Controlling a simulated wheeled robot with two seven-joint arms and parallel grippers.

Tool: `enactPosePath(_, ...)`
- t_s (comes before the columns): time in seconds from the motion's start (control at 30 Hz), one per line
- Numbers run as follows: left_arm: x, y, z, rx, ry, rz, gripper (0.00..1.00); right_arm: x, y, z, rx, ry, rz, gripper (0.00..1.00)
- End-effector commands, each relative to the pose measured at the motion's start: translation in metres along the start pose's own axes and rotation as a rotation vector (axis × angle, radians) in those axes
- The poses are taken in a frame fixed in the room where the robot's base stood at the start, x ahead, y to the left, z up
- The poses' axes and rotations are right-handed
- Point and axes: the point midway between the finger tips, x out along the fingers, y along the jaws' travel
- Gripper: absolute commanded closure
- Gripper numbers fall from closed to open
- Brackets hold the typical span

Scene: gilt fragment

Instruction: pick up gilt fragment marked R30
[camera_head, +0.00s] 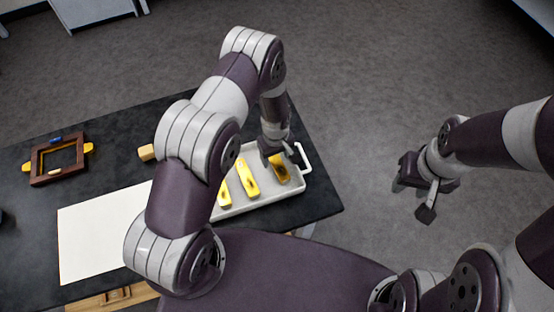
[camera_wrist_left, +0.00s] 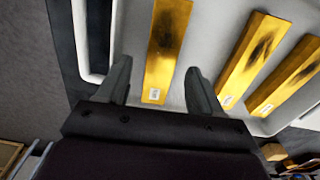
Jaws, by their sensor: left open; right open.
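Three gilt fragments lie in a pale tray (camera_head: 302,160). One fragment (camera_head: 282,172) is at the tray's right end, another (camera_head: 247,178) in the middle, and a third (camera_head: 224,194) further left, partly hidden by my arm. Each has a small white label, too small to read. My left gripper (camera_wrist_left: 160,85) is open above the tray. In the left wrist view the end fragment (camera_wrist_left: 166,50) lies between its fingers, not gripped; the other two fragments (camera_wrist_left: 254,55) (camera_wrist_left: 285,78) are to the right. My right gripper (camera_head: 420,190) is open and empty, over the floor.
The tray stands on a dark table (camera_head: 318,200) near its right edge. Floor is clear on the right.

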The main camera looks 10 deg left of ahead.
Motion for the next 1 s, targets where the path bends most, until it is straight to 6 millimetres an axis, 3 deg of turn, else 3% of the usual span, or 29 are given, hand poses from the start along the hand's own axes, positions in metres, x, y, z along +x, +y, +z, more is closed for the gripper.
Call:
enactPosePath(0.1,0.01,0.0,0.0,0.0,0.0,0.0,0.34,-0.004,0.0,0.0,0.0,-0.001,0.0,0.57)
enactPosePath(0.3,0.012,0.0,0.0,0.0,0.001,0.001,0.37,-0.002,0.0,0.0,0.0,-0.001,0.0,0.57)
enactPosePath(0.47,0.011,0.0,0.0,0.001,0.001,0.001,0.89,-0.002,0.0,0.0,0.0,-0.001,0.0,0.57)
enactPosePath(0.5,0.011,0.0,0.0,0.001,0.001,0.001,0.94,-0.002,0.0,0.0,0.0,-0.001,0.0,0.57)
enactPosePath(0.83,0.009,0.0,0.0,0.001,0.001,0.001,0.95,0.0,0.0,0.0,0.0,-0.001,0.0,0.57)
enactPosePath(1.0,-0.009,0.001,-0.001,0.001,0.003,0.003,0.95,0.011,0.0,0.002,0.0,-0.001,0.0,0.57)
